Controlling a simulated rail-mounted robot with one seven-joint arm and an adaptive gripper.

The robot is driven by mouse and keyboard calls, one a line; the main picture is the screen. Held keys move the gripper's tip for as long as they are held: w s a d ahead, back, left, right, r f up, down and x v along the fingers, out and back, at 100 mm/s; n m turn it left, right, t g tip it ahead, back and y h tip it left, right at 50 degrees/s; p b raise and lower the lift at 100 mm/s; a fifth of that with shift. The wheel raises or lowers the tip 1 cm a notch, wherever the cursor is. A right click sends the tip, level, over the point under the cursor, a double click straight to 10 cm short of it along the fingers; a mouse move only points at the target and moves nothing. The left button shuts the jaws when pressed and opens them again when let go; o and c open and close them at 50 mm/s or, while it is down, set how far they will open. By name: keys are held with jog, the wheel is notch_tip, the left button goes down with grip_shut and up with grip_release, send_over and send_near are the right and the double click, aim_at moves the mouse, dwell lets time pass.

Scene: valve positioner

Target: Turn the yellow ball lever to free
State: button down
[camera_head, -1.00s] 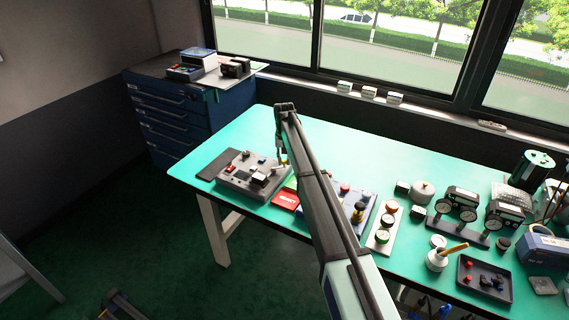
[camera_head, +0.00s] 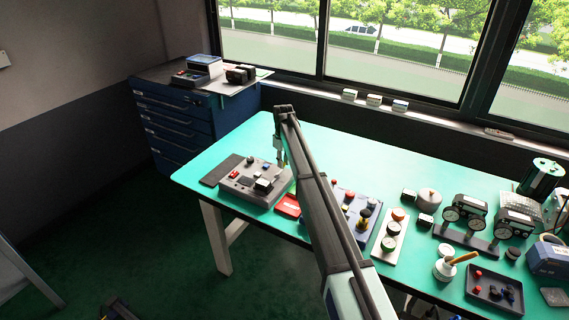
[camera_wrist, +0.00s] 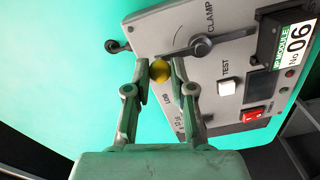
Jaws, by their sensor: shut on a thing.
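The yellow ball (camera_wrist: 160,71) of the lever sits between the two fingertips of my gripper (camera_wrist: 160,68) in the wrist view. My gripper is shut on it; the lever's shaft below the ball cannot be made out. The ball is over the grey panel of the IP module (camera_wrist: 205,75), near its left edge. The panel carries CLAMP, TEST and other, partly hidden lettering; I cannot read a "free" mark. In the head view the module (camera_head: 237,184) lies on the left part of the bench, with my gripper (camera_head: 280,160) at its far right edge.
Close by on the panel are a grey lever (camera_wrist: 225,40) at CLAMP, a white TEST button (camera_wrist: 227,87) and a red switch (camera_wrist: 253,114). A small black ball lever (camera_wrist: 113,46) sticks out at the upper left. A blue box with knobs (camera_head: 352,211) stands right of the module.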

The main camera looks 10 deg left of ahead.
dwell(0.4)
jog(key=c, duration=1)
grip_release()
jog(key=shift+a, duration=0.1)
jog(key=shift+r, duration=0.15)
notch_tip(320, 180, up, 12)
